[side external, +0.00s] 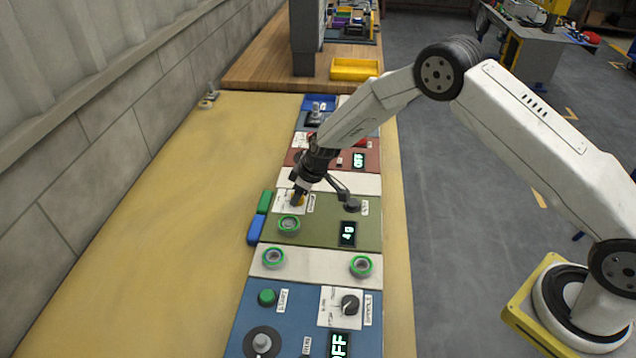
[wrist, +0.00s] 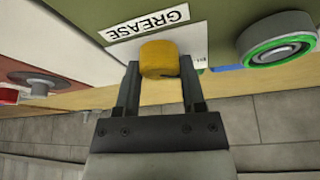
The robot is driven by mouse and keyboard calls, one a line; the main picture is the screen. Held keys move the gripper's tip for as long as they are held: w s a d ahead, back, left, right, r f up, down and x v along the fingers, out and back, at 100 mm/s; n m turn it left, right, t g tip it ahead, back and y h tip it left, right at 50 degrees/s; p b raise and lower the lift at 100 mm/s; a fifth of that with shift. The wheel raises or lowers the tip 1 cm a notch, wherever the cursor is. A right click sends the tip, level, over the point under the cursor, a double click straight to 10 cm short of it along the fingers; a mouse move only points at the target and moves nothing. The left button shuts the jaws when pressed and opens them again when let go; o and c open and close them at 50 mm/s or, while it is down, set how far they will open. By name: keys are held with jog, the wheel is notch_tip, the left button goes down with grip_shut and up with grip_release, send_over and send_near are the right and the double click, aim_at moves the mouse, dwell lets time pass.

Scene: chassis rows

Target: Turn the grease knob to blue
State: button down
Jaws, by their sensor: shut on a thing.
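The grease knob (wrist: 160,58) is yellow and sits on a white plate under a label reading GREASE (wrist: 147,22) in the wrist view. My gripper (wrist: 160,80) has one finger on each side of the knob and is shut on it. In the side view my gripper (side external: 297,196) reaches down to the upper left of the green panel (side external: 325,233) and only a little of the yellow knob shows. The marks around the knob are mostly hidden, so I cannot tell which colour it points to.
A green-ringed round part (side external: 289,224) sits just below the knob on the same panel, near a display (side external: 347,234). A black knob (side external: 352,205) is to the right. A blue panel (side external: 310,310) and a red panel (side external: 370,160) lie on either side. The yellow table (side external: 150,250) is clear at left.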

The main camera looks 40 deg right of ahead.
aim_at(311, 205)
jog(key=shift+c, duration=0.9)
grip_release()
jog(key=shift+r, duration=0.15)
jog(key=shift+v, duration=3.35)
jog(key=shift+s+d+r, duration=0.1)
jog(key=shift+s+r, duration=0.05)
jog(key=shift+r, duration=0.25)
jog(key=shift+s+r, duration=0.1)
